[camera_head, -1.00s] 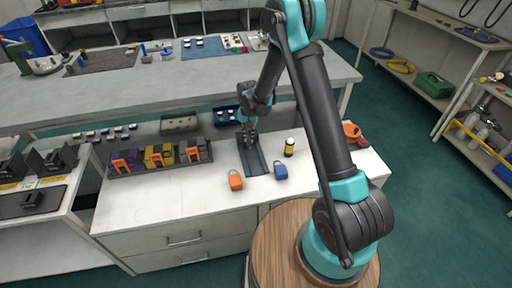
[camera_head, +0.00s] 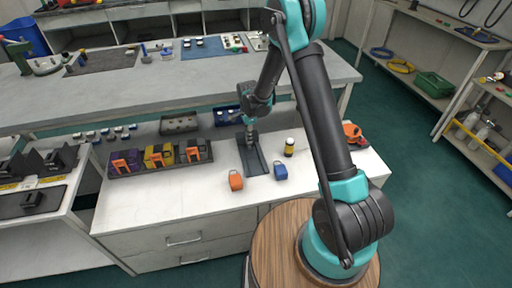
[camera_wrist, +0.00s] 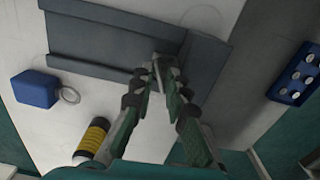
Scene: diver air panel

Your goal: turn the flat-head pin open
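A dark grey channel-shaped panel (camera_head: 252,158) lies on the white bench, and it fills the top of the wrist view (camera_wrist: 95,35). My gripper (camera_head: 251,138) is over its far end, pointing down. In the wrist view my gripper's fingertips (camera_wrist: 160,76) come close together at the panel's grey upright part. A thin pale grey piece, which looks like the flat-head pin (camera_wrist: 157,70), shows between the tips. The fingers look shut on it. The rest of the pin is hidden by the fingers, and its turn angle cannot be told.
An orange padlock-like block (camera_head: 236,181), a blue one (camera_head: 280,171) and a black-and-yellow bottle (camera_head: 289,147) stand near the panel. A rack of coloured blocks (camera_head: 160,160) is at left, a blue tray (camera_head: 226,116) behind. The bench front is clear.

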